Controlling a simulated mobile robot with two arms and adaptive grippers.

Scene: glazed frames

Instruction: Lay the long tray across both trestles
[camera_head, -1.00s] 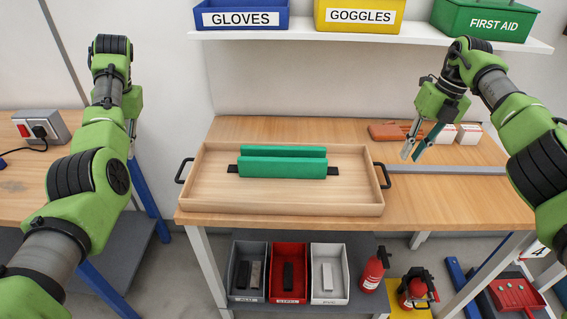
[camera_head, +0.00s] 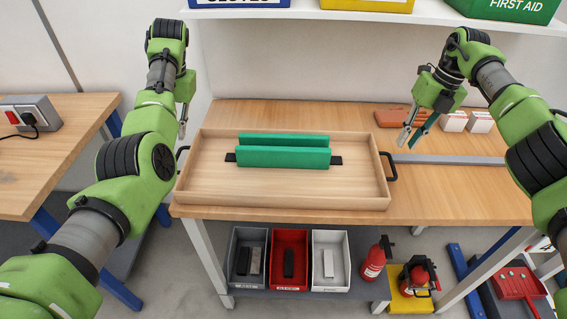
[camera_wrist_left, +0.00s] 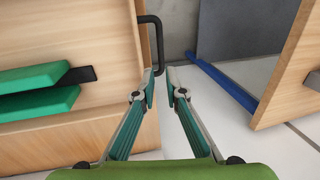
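The long wooden tray (camera_head: 340,196) lies on the workbench, with a black handle at each end. Two green bars (camera_head: 284,157) lie side by side inside it, with black tabs at their ends. I cannot identify any trestles for certain. My left gripper (camera_head: 182,131) is near the tray's left handle (camera_head: 182,156). In the left wrist view, its fingers (camera_wrist_left: 161,78) are apart and empty, with the handle (camera_wrist_left: 155,42) just beyond the tips; no contact is clear. My right gripper (camera_head: 409,143) is open and empty above the bench, near the right handle (camera_head: 390,166).
A grey strip (camera_head: 450,159) crosses the bench to the right of the tray. A brown block (camera_head: 393,118) and white boxes (camera_head: 466,122) sit at the back. Small bins (camera_head: 290,259) and fire extinguishers (camera_head: 374,260) are below. A shelf (camera_head: 370,16) hangs above.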

